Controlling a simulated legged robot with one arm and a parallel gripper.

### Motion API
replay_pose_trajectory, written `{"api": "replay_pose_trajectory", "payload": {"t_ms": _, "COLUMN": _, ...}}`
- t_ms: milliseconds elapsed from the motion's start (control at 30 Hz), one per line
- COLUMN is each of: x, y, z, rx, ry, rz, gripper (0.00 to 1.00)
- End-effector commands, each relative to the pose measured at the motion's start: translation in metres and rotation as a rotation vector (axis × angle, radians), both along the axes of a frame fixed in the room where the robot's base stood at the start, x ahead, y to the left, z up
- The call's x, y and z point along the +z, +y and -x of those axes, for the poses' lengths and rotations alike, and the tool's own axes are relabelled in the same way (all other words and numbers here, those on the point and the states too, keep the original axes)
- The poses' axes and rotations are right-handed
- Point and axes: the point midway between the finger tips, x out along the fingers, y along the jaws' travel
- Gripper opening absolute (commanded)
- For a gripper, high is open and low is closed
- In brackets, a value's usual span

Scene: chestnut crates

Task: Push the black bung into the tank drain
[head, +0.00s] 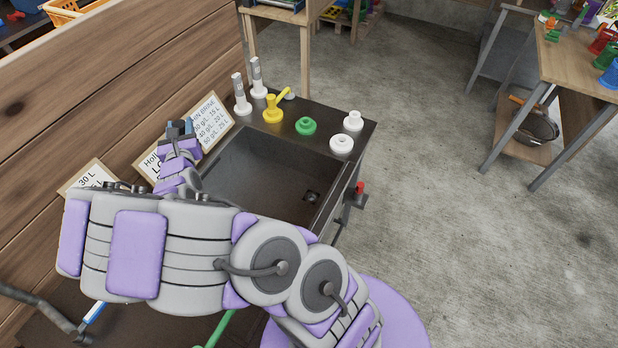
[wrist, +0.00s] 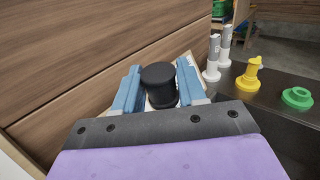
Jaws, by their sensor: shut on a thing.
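My gripper (head: 180,128) is raised at the left end of the dark tank (head: 365,140), close to the wooden wall. In the wrist view its blue fingers (wrist: 159,82) are shut on the black bung (wrist: 160,76), a dark cylinder with a wider round top. The bung looks roughly upright between the fingers. In the head view I cannot make it out clearly. The tank drain (head: 312,196) is a dark square fitting with a hole in the tank floor, to the right of and lower than my gripper. My arm hides the near part of the tank.
On the tank's back ledge stand two white-grey posts (head: 241,95), a yellow fitting (head: 272,108), a green fitting (head: 306,126) and two white fittings (head: 342,144). A red-handled tap (head: 360,190) is on the right side. Printed signs (head: 213,122) lean by the wall. The tank's inside looks empty.

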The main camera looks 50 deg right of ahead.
Motion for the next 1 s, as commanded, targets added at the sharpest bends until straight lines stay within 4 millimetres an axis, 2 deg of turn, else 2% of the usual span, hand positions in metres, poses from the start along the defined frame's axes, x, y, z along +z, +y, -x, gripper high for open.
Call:
{"api": "replay_pose_trajectory", "payload": {"t_ms": 100, "x": -0.026, "y": -0.028, "z": 0.002, "rx": -0.076, "ry": 0.006, "rz": -0.007, "gripper": 0.00}}
{"api": "replay_pose_trajectory", "payload": {"t_ms": 333, "x": -0.070, "y": -0.081, "z": 0.016, "rx": -0.228, "ry": 0.005, "rz": -0.019, "gripper": 0.00}}
{"api": "replay_pose_trajectory", "payload": {"t_ms": 567, "x": -0.117, "y": -0.128, "z": 0.044, "rx": -0.394, "ry": 0.008, "rz": -0.023, "gripper": 0.00}}
{"api": "replay_pose_trajectory", "payload": {"t_ms": 767, "x": -0.157, "y": -0.169, "z": 0.080, "rx": -0.553, "ry": 0.006, "rz": -0.033, "gripper": 0.00}}
{"api": "replay_pose_trajectory", "payload": {"t_ms": 1000, "x": -0.205, "y": -0.214, "z": 0.137, "rx": -0.756, "ry": 0.002, "rz": -0.045, "gripper": 0.00}}
